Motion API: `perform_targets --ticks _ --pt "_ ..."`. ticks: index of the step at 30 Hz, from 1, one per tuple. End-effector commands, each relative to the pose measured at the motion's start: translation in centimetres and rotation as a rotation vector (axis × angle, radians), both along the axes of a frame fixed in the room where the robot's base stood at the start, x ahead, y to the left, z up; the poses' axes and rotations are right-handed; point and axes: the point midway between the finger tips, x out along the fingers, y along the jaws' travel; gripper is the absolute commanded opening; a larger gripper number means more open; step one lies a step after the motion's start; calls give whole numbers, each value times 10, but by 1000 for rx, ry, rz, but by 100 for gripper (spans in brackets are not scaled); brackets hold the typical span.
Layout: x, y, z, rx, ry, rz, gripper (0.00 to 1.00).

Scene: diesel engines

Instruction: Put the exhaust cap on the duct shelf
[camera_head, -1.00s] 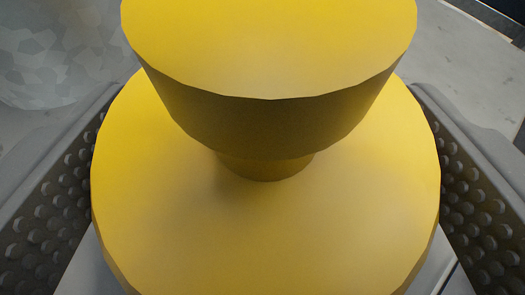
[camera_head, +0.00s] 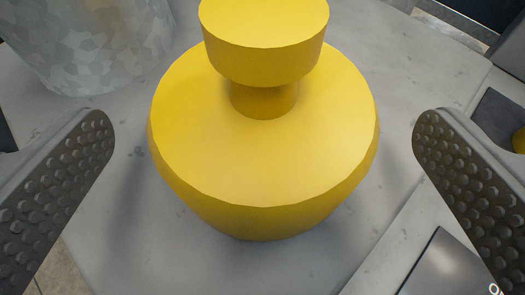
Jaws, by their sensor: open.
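The yellow exhaust cap (camera_head: 264,165), a wide round body with a narrow neck and a knob on top, stands upright on a grey surface (camera_head: 110,225). My gripper (camera_head: 264,140) is open, with one studded finger to the left of the cap and the other to the right. Both fingers are apart from the cap, with clear gaps on each side. The cap appears beyond the fingertips. I cannot tell whether the grey surface is the duct shelf.
A large galvanized metal cylinder (camera_head: 95,40) stands at the upper left, close to the cap. A dark panel (camera_head: 442,268) lies at the lower right. Part of another yellow object (camera_head: 519,141) shows at the right edge. The grey surface before the cap is clear.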

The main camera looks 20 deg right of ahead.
Motion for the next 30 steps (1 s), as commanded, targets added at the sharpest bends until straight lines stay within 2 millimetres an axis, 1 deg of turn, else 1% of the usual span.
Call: perform_targets --ticks 3,9,15,21,30 --pt "-16 8 9 1 -1 1 100" --pt "-41 19 19 -1 0 0 100" --pt "-59 28 28 0 0 2 100" --pt "-68 32 31 0 0 0 100" --pt "-69 33 33 2 -2 3 100"
